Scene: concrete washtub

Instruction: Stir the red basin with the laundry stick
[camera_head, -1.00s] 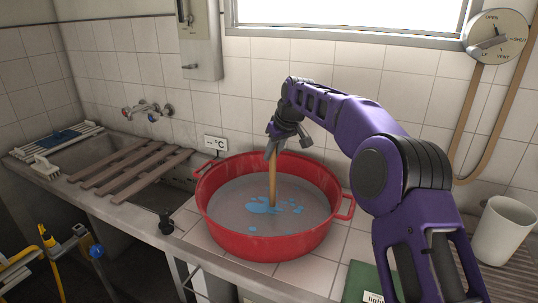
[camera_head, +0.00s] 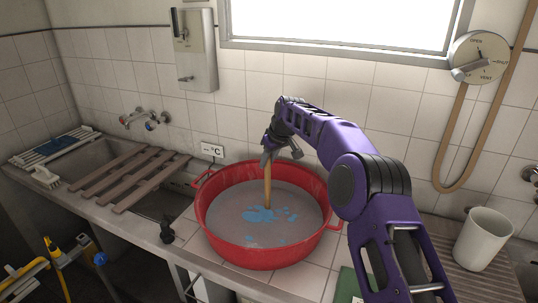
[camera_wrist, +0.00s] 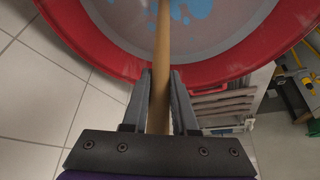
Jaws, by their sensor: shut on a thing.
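The red basin (camera_head: 264,250) stands on the tiled counter, filled with greyish water with blue patches on the surface. The wooden laundry stick (camera_head: 267,186) stands nearly upright, its lower end in the water near the blue patches; its tip is hidden below the surface. My gripper (camera_head: 270,147) is shut on the upper part of the stick, above the basin's far side. In the wrist view the stick (camera_wrist: 162,55) runs between both fingers of my gripper (camera_wrist: 160,82) towards the water, and the red rim (camera_wrist: 110,52) of the basin curves behind.
A sink (camera_head: 88,165) with a slatted wooden rack (camera_head: 135,178) lies left of the basin. A white cup (camera_head: 482,238) stands at the right. A hose (camera_head: 455,150) hangs at the right.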

